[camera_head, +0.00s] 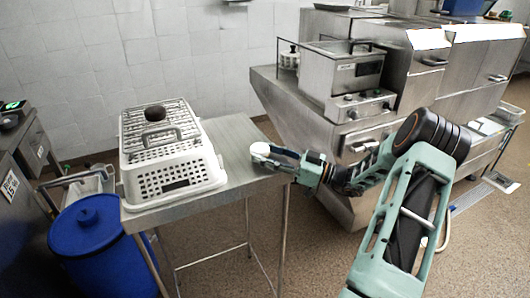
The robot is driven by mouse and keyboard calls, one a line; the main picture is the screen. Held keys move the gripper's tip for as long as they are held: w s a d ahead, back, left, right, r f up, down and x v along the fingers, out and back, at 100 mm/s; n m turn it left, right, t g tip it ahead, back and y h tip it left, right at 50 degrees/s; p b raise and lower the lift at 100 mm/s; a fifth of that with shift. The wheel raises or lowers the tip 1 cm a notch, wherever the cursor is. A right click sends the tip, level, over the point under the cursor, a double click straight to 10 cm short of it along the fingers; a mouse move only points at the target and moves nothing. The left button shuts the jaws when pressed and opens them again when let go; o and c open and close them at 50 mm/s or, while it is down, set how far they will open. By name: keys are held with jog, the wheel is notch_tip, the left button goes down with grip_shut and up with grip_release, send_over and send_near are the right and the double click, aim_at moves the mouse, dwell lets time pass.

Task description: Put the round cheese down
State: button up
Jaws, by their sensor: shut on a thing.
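The round cheese (260,149) is a small white disc near the right edge of the steel table (234,133). My gripper (272,153) comes in from the right and is shut on the cheese. The fingers are small in view, and I cannot tell whether the cheese touches the tabletop or is held just above it.
A white perforated basket (170,185) with a wire rack and a dark round object (155,113) on top fills the table's left part. A blue barrel (92,235) stands at lower left. A steel fryer (345,75) stands on the counter behind my arm.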

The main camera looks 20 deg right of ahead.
jog(key=shift+s+f+b, duration=0.1)
jog(key=shift+f+b, duration=0.45)
jog(key=shift+b, duration=0.3)
jog(key=shift+s+f, duration=0.1)
jog(key=shift+f, duration=0.15)
jog(key=o, duration=1.3)
jog(key=shift+f, duration=0.1)
jog(key=shift+c, duration=0.2)
jog(key=shift+a+r+p, duration=0.1)
jog(key=shift+r+p, duration=0.75)
jog(key=shift+p, duration=0.25)
jog(key=b+v, duration=0.2)
jog(key=v, duration=1)
jog(key=shift+b, duration=0.4)
